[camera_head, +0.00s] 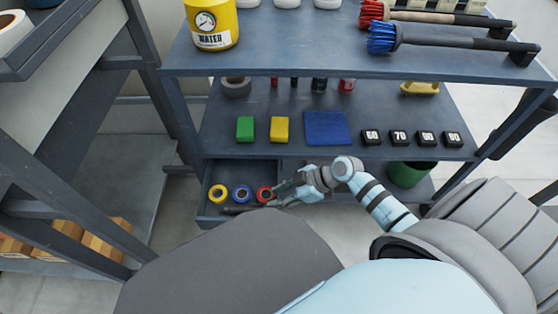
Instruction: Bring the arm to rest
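My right arm (382,202) reaches in from the right, at the front of the blue-grey shelf unit. My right gripper (273,197) is at the low open drawer, beside a red tape roll (264,194). Its fingers look spread apart, with nothing seen between them; the view is small, and I cannot tell whether it touches the roll. A yellow roll (218,193) and a blue roll (241,194) lie to the left in the drawer (209,212). My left gripper is not in view.
The middle shelf (300,105) above holds a green block (245,129), a yellow block (279,129), a blue cloth (327,128) and several numbered black blocks. A green bin (409,174) stands at lower right. A dark rack (75,120) stands at left.

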